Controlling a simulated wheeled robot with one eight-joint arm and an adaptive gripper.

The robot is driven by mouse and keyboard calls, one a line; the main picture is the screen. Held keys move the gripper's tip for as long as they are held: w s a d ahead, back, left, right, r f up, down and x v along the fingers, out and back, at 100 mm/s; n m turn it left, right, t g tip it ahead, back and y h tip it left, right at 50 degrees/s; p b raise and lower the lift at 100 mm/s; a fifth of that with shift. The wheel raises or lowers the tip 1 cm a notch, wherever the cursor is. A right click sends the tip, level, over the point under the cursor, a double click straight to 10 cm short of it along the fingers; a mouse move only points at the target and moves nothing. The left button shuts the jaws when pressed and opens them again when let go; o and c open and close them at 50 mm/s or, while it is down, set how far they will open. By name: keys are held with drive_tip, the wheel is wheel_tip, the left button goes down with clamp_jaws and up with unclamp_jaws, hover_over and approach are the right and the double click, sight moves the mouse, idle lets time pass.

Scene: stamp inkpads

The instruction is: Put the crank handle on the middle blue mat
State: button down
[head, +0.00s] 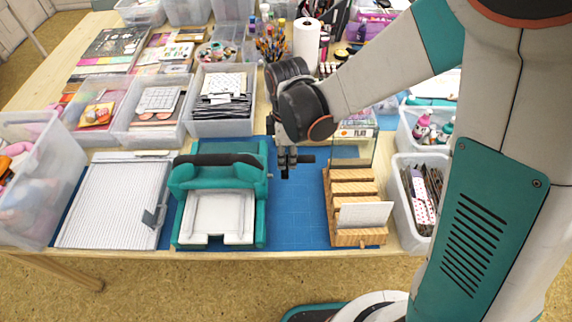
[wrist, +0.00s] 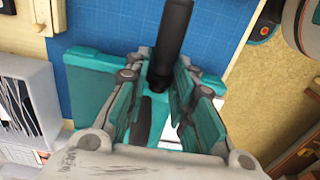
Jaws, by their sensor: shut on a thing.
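The crank handle (head: 304,159) is a short black bar held at the tips of my gripper (head: 287,168). In the wrist view the black handle (wrist: 172,45) stands between the teal-padded fingers (wrist: 166,80), with its grip end sticking out past them. My gripper points down above the blue mat (head: 297,210), near its back part, just right of the teal die-cutting machine (head: 218,178). The blue mat also shows behind the handle in the wrist view (wrist: 110,25). The handle's held end is partly hidden by the fingers. It seems to be above the mat, not touching.
A wooden slotted holder (head: 353,188) with a white card stands on the right. A white scoring board (head: 112,205) lies left of the machine. Clear bins (head: 222,126) line the back, and another bin (head: 418,165) stands at right. The mat's middle and front are bare.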

wheel_tip(320, 180, down, 12)
drive_tip(key=b, duration=0.3)
drive_tip(key=shift+r, duration=0.15)
drive_tip(key=c, duration=1.4)
unclamp_jaws()
drive_tip(key=shift+b, duration=0.3)
drive_tip(key=shift+o, duration=0.2)
wheel_tip(320, 180, up, 12)
drive_tip(key=p, duration=0.4)
drive_tip(key=shift+p, duration=0.3)
